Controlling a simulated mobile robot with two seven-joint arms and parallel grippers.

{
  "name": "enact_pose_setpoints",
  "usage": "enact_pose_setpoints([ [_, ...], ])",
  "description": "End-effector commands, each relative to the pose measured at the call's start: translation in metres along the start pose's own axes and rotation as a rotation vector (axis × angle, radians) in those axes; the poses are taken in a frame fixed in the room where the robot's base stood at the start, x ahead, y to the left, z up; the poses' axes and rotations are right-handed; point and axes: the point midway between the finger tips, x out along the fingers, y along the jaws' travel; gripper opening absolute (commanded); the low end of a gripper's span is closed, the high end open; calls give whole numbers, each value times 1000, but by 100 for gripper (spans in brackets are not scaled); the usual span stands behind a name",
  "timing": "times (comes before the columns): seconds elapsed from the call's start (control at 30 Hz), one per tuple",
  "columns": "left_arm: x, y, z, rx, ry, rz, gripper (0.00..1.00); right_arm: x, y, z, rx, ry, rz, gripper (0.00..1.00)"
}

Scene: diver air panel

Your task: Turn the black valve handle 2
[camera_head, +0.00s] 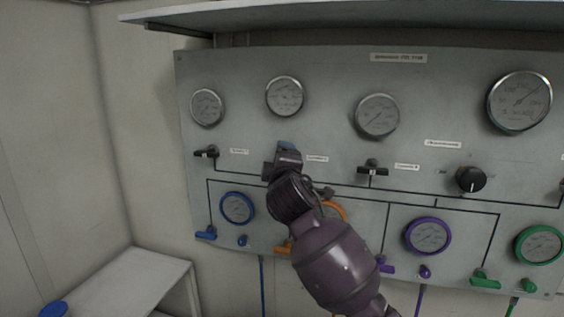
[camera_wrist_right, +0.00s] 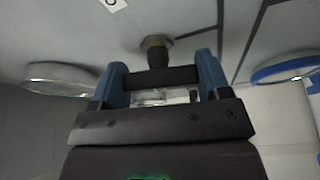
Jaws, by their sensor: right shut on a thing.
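The black valve handle 2 (camera_wrist_right: 160,77) is a dark bar on a short stem, with a hex nut (camera_wrist_right: 157,42) at the panel. In the right wrist view, the bar spans between the two blue fingers of my right gripper (camera_wrist_right: 162,82), which is shut on it. In the head view, my right gripper (camera_head: 286,152) is against the panel between the left and right black handles, and its wrist hides handle 2. My left gripper is not in view.
The grey panel (camera_head: 330,70) carries several gauges. Black valve handles (camera_head: 206,152) and (camera_head: 372,169) stand on either side, with a black knob (camera_head: 470,179) further right. Coloured levers line the bottom. A white bench (camera_head: 130,275) stands at lower left.

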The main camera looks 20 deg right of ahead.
Motion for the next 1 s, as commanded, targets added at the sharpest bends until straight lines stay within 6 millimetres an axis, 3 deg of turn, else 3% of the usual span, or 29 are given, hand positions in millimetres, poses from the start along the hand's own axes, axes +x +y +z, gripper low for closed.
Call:
enact_pose_setpoints([
  [0.7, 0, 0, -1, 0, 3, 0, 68, 0, -1, 0, -76, 0, -32, 47],
  [0.73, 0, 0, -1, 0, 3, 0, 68, 0, -1, 0, -76, 0, -32, 72],
  [0.9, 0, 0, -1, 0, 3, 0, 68, 0, 0, 0, -76, 0, -32, 96],
  [1.0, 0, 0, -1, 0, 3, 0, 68, 0, 0, 0, -75, 0, -31, 96],
])
